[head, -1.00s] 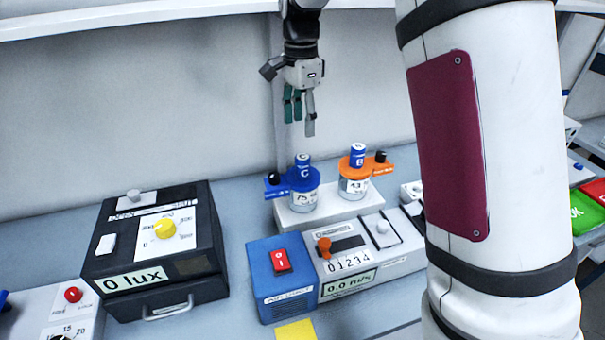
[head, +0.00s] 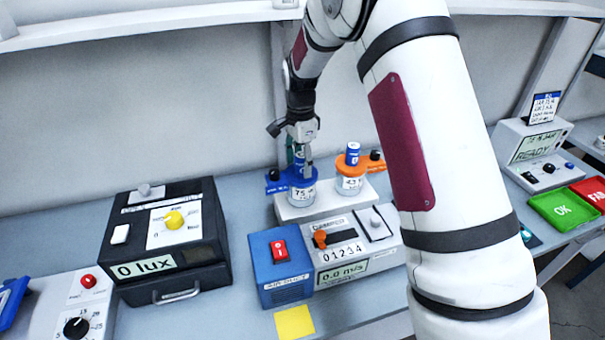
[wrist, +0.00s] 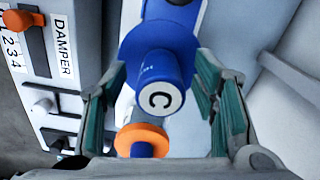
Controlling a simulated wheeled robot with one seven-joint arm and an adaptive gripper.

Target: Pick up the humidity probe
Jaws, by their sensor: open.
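A blue cylindrical probe marked C (wrist: 160,95) stands upright in the blue collar (wrist: 158,45) of a jar labelled 75 (head: 301,195). My gripper (head: 301,168) is above this jar with its fingers pointing down. In the wrist view the open fingers (wrist: 162,75) stand on either side of the probe, with gaps showing between them and it. In the head view the fingers hide most of the probe. A second blue probe (head: 353,149) stands in an orange-collared jar (head: 350,185) to the right. The frames do not show which is the humidity probe.
Both jars stand on a white block (head: 290,213) against the wall. In front are the damper unit (head: 380,263) and a blue switch box (head: 283,290). A black lux box (head: 205,250) stands left. Green and red trays (head: 563,208) lie far right.

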